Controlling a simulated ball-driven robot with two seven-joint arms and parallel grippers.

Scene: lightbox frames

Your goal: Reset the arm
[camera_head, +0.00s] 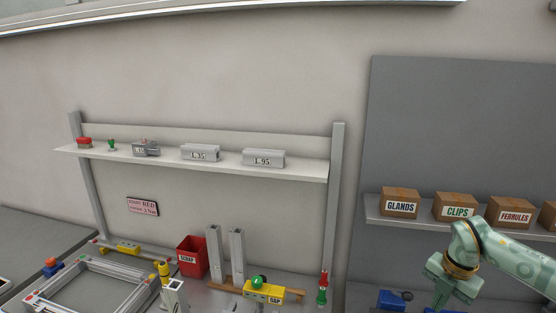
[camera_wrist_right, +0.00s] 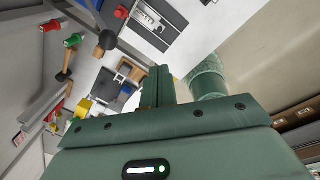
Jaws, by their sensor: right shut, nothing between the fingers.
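My right arm comes in from the right edge of the head view, pale green with a brass-coloured ring at the wrist. My right gripper (camera_head: 438,303) points down at the lower right, in front of the grey panel and below the row of boxes. Its tips run close to the bottom edge of that view. In the right wrist view the two green fingers (camera_wrist_right: 159,88) are together, with nothing seen between them. My left gripper is in neither view.
Cardboard boxes marked GLANDS (camera_head: 399,203), CLIPS (camera_head: 455,207) and FERRULES (camera_head: 509,213) stand on a shelf near my right arm. A red scrap bin (camera_head: 192,257), a yellow gap block (camera_head: 264,292) and a metal frame (camera_head: 45,290) are on the bench. A blue item (camera_head: 391,299) lies left of the gripper.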

